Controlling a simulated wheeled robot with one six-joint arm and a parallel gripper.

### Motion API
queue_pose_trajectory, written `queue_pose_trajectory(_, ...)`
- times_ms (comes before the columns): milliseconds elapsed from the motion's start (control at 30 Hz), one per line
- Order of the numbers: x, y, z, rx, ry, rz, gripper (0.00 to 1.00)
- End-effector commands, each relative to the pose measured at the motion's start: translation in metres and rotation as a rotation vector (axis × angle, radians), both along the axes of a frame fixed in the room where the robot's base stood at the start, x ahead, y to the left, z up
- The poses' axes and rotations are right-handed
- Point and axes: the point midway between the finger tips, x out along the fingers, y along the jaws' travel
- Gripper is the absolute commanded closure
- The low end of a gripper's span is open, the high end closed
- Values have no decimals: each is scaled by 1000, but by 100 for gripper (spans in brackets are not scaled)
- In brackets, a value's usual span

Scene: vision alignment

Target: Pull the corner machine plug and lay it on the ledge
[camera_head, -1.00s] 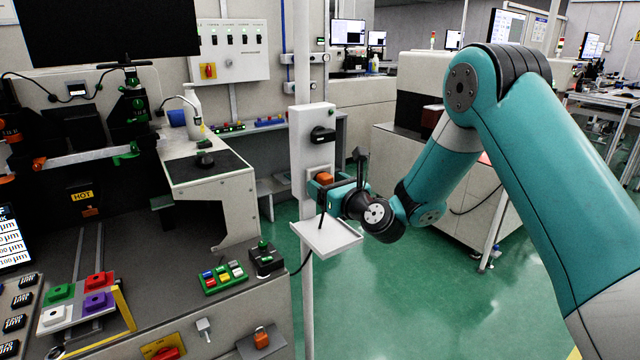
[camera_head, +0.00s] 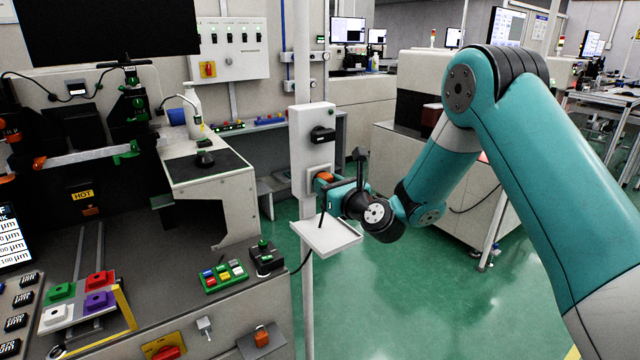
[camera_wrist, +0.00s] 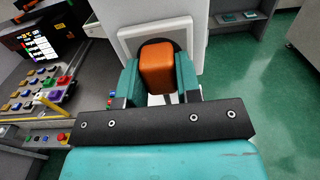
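The orange plug (camera_head: 323,175) sits at the socket of the white box (camera_head: 312,125) on the post. In the wrist view the plug (camera_wrist: 158,68) stands in front of a dark round socket (camera_wrist: 150,43) in a grey plate. My gripper (camera_head: 326,186) has one teal finger on each side of it. The fingers (camera_wrist: 158,82) lie against the plug's sides, so the gripper looks shut on it. The plug's rear part is hidden. The white ledge (camera_head: 340,237) is a shallow tray on the post, just below my gripper.
A black rotary switch (camera_head: 322,134) is above the plug. At left, a workbench carries a coloured button box (camera_head: 223,275) and a black box with a green knob (camera_head: 265,257). Another orange piece (camera_head: 261,337) is on the bench front. Green floor lies open right of the post.

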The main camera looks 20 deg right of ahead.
Motion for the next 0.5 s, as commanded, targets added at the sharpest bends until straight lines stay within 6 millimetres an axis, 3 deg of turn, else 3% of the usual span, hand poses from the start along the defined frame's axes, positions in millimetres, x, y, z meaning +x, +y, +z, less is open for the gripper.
queue_pose_trajectory(67,0,0,0,0,0,0,100)
queue_pose_trajectory(500,-11,-4,-1,0,-1,-1,100)
